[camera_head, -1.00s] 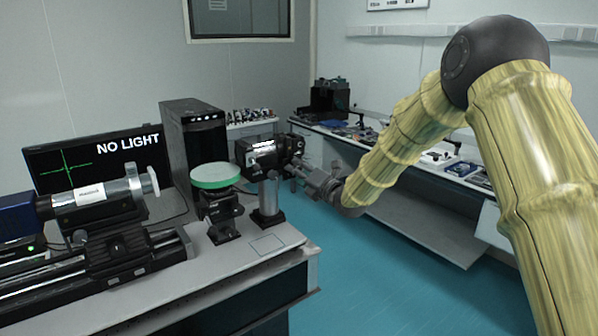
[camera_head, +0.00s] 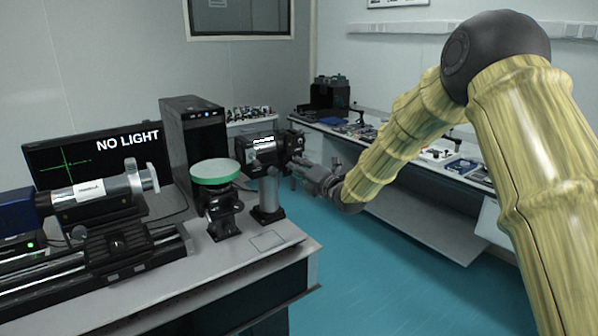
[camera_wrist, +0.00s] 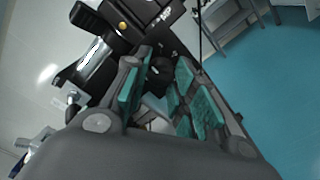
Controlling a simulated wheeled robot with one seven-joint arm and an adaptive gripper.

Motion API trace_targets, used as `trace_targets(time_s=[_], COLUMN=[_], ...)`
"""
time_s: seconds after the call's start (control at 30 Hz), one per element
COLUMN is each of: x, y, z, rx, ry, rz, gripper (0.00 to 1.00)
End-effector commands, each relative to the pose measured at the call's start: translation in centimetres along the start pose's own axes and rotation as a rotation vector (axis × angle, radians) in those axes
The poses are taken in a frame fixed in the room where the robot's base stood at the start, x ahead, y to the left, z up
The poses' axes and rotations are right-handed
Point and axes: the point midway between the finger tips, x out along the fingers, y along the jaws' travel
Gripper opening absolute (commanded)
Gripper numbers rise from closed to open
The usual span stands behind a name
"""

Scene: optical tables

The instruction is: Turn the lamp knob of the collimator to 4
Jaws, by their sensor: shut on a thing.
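The collimator (camera_head: 262,151) is a dark cylinder with a white label, on a grey post at the table's right end. Its black lamp housing is at its right end. My gripper (camera_head: 302,163) reaches it from the right and is shut on the lamp knob. In the wrist view the teal-padded fingers of my gripper (camera_wrist: 160,85) stand on both sides of the small dark lamp knob (camera_wrist: 160,72). The collimator (camera_wrist: 98,58) shows above them at the upper left. The knob's scale and setting cannot be read.
The monitor (camera_head: 100,160) reads NO LIGHT beside a green cross. A round green-rimmed stage (camera_head: 215,180) stands left of the collimator post (camera_head: 268,196). A black computer tower (camera_head: 195,140) is behind. A side bench (camera_head: 400,153) lies beyond my arm. Blue floor is clear below.

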Motion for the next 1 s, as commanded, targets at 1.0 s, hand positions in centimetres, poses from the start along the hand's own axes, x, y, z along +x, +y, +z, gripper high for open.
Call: trace_targets(time_s=[1.0], x=[-0.03], y=[0.03], z=[0.06], rx=[0.904], ry=[0.0], rz=[-0.001], gripper=[0.02])
